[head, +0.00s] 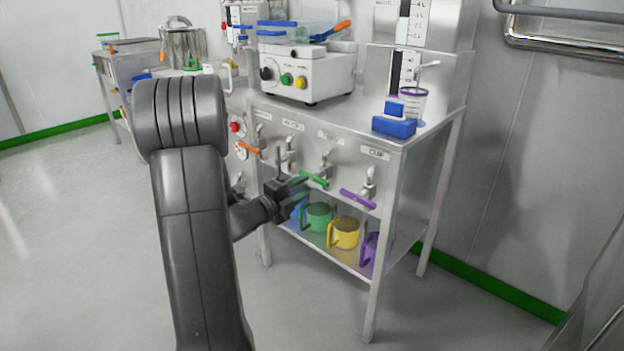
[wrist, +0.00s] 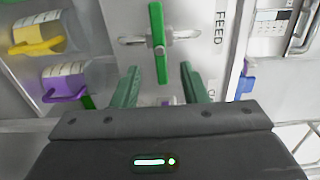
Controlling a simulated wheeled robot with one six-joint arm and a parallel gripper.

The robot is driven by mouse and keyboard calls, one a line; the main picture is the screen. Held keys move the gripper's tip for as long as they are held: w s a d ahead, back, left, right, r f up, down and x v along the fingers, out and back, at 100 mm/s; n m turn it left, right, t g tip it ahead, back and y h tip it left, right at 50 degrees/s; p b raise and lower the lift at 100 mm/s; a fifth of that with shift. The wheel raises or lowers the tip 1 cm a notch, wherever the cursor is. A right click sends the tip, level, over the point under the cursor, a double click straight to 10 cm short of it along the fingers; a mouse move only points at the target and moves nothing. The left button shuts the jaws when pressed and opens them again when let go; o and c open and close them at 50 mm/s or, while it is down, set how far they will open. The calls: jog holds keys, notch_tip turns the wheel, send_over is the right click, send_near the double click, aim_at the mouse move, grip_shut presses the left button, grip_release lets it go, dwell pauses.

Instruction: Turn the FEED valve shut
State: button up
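The FEED valve has a green bar handle (head: 314,180) on the front panel of the steel bench. In the wrist view the green handle (wrist: 157,42) lies straight ahead, beside the FEED label (wrist: 220,24), which reads sideways. The handle lies crosswise to its metal pipe fitting (wrist: 184,35). The fingertips look short of the handle; contact is not visible.
A purple handle (head: 358,198) is to the right and an orange handle (head: 249,149) to the left. Green (head: 318,217), yellow (head: 344,233) and purple (head: 369,249) jugs stand on the shelf below. A control box (head: 305,78) and a blue block (head: 394,125) are on top.

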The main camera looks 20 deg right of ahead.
aim_at(315, 180)
jog(key=p+v, duration=0.1)
jog(key=v, duration=0.6)
jog(key=b+x, duration=0.3)
jog(key=x, duration=0.9)
jog(key=shift+w+d, duration=0.1)
jog(key=shift+d, duration=0.3)
jog(key=shift+w+d, duration=0.25)
jog(key=shift+d, duration=0.25)
jog(key=shift+a, duration=0.15)
